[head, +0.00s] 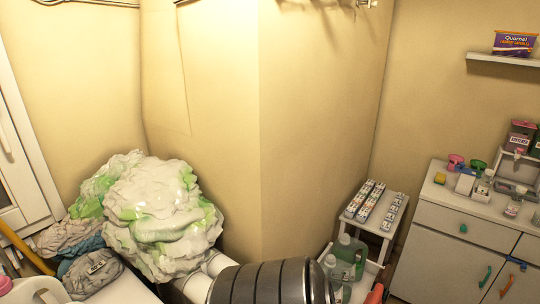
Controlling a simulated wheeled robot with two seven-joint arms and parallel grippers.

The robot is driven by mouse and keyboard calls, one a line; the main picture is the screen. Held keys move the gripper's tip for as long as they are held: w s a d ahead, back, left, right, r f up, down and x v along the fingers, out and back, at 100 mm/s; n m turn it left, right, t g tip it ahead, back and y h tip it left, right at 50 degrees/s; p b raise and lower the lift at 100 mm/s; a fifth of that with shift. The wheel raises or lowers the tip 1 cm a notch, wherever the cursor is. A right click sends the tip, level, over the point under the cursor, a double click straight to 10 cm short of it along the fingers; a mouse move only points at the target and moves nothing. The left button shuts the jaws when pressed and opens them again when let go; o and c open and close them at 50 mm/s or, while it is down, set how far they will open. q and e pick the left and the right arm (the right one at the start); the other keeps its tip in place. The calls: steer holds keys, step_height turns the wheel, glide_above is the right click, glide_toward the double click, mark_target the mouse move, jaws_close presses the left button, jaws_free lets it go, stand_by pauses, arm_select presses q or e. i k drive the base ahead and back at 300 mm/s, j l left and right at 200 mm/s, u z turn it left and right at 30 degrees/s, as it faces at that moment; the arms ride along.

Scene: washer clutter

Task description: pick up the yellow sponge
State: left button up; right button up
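A small yellow block (440,178), which looks like the yellow sponge, lies at the left end of the white cabinet's top (485,207) at the right. It is small in the picture, so its details are hard to tell. Pink and green items stand just behind it, with a small white item to its right. Neither of my grippers shows in the head view.
A dark ribbed cylinder (270,284) is at bottom centre. Bulging green-white bundles (160,213) and clothes (88,272) are piled left.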

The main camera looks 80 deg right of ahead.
mark_target(440, 178)
steer(key=z, duration=4)
